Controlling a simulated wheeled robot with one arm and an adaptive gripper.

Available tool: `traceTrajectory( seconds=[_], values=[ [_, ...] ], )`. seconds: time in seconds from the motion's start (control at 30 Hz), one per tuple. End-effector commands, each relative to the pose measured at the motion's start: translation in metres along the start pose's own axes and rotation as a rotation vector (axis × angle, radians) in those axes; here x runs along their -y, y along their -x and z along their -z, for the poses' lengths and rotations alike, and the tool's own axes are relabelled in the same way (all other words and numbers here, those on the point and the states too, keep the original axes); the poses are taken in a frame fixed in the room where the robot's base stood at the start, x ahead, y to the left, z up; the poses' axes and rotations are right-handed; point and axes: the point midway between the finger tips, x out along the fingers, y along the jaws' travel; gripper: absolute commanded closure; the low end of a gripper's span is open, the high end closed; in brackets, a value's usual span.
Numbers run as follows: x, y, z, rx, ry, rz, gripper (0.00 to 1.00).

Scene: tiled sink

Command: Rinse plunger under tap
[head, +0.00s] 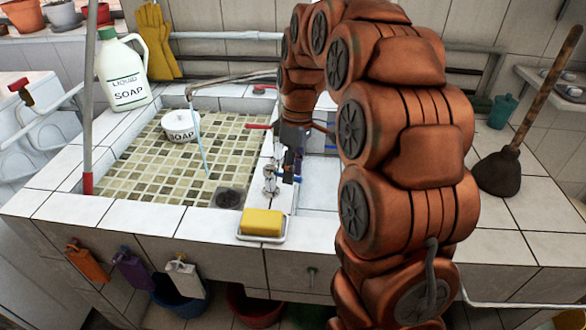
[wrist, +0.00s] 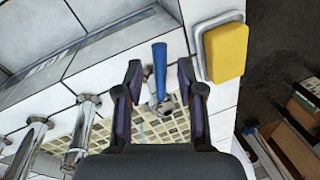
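The plunger (head: 497,172) stands at the right on the tiled counter, its dark cup down and its rusty brown handle leaning up to the right. The tap's spout (head: 232,77) reaches over the sink (head: 150,185), and a thin pale-blue streak (head: 200,140) hangs below its end. The plunger is not in the wrist view.
A yellow sponge or soap bar (head: 262,222) sits in a dish by the front edge, close to my gripper. A soap pot (head: 180,126) stands in the sink. A liquid soap jug (head: 122,70) is at back left. A red tap lever (head: 258,126) is nearby.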

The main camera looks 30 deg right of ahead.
Motion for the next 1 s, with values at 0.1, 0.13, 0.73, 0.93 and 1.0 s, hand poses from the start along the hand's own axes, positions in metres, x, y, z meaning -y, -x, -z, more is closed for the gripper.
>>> traceTrajectory(
  seconds=[0.1,0.13,0.73,0.93,1.0],
  values=[
    [0.000,0.000,0.000,0.000,0.000,0.000,0.61],
    [0.000,0.000,0.000,0.000,0.000,0.000,0.61],
    [-0.001,0.050,0.001,-0.004,0.001,-0.006,0.61],
    [-0.001,0.075,0.001,-0.003,0.001,-0.004,0.61],
    [-0.001,0.084,0.001,-0.002,0.001,-0.003,0.61]
  ],
)
